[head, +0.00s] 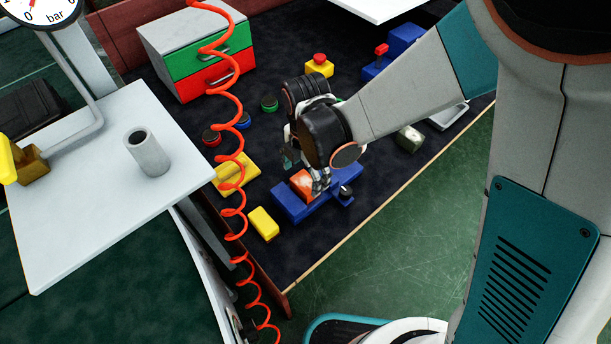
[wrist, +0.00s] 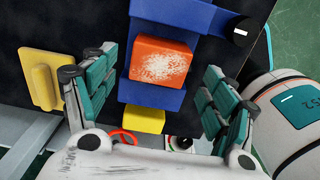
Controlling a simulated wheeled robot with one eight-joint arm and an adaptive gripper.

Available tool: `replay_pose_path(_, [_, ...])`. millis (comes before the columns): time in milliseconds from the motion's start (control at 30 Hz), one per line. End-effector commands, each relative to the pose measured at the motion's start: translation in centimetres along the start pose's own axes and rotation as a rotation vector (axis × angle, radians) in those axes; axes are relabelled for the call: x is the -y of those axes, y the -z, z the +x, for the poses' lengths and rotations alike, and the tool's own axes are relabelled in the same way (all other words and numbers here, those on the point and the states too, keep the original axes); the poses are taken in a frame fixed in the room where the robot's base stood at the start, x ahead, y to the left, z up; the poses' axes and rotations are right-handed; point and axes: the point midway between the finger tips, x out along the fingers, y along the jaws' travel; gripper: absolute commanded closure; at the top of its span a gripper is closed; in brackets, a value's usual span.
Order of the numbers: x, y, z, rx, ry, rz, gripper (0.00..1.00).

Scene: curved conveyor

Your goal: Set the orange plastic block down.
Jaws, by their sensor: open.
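The orange plastic block (wrist: 160,62) rests on a blue slotted fixture (wrist: 172,18), with a worn whitish patch on its upper face. In the head view the block (head: 302,184) sits on the blue fixture (head: 290,207) near the table's front edge, partly hidden by my gripper. My gripper (head: 305,178) points down at the block. In the wrist view my gripper (wrist: 158,98) is open, with its teal-padded fingers on both sides of the block and clear gaps to it.
A yellow block (head: 263,223) lies in front of the fixture, and a yellow plate-like piece (head: 236,174) to its left.

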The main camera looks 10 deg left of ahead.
Motion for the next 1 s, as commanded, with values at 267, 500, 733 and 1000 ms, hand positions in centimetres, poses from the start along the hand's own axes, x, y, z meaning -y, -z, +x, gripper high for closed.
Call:
replay_pose_path(267, [0.0,0.0,-5.9,0.0,0.0,0.0,0.22])
replay_pose_path(500, [0.0,0.0,-7.9,0.0,0.0,0.0,0.22])
replay_pose_path(733, [0.0,0.0,-8.1,0.0,0.0,0.0,0.22])
replay_pose_path(1000, [0.0,0.0,-8.0,0.0,0.0,0.0,0.22])
